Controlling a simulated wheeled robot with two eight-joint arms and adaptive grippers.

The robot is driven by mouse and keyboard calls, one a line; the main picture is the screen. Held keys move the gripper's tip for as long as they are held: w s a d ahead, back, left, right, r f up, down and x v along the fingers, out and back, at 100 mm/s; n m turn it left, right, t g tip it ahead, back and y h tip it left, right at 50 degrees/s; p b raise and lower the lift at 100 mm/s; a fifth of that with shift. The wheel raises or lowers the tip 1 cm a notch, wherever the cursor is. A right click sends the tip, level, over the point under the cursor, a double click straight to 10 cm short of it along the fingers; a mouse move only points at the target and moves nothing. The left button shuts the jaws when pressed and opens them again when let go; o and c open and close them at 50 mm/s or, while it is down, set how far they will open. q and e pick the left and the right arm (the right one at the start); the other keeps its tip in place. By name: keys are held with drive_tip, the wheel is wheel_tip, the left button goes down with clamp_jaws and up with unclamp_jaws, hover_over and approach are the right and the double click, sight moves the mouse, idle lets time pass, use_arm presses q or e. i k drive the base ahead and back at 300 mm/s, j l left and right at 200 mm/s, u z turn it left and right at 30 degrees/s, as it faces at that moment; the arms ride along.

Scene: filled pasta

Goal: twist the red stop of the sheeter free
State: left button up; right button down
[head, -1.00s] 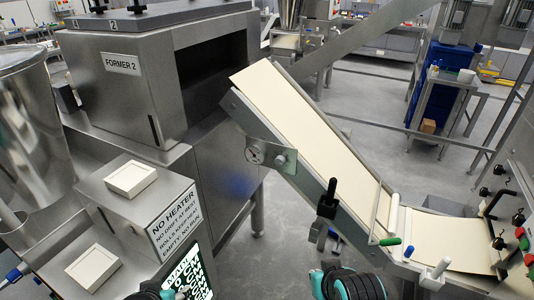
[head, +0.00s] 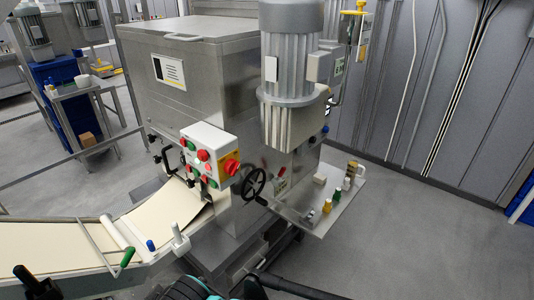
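The sheeter (head: 190,85) is a large steel machine in the middle of the head view. A pale control box (head: 214,135) is on its front, with several red and green buttons. A round red button (head: 203,155) stands out near the box's middle, and a red rotary switch on a yellow plate (head: 231,167) is on its right side. I cannot tell for sure which of these is the stop or whether it is pressed. Dark and teal parts of my arms show at the bottom edge, well below the box; no gripper fingers can be made out. Nothing touches the controls.
A pale dough sheet (head: 60,247) runs along the conveyor at lower left to the sheeter. A black handwheel (head: 253,184) and a grey motor (head: 291,60) are right of the box. A side shelf (head: 310,207) holds small coloured items.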

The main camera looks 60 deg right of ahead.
sight(202, 152)
drive_tip(key=z, duration=1.65)
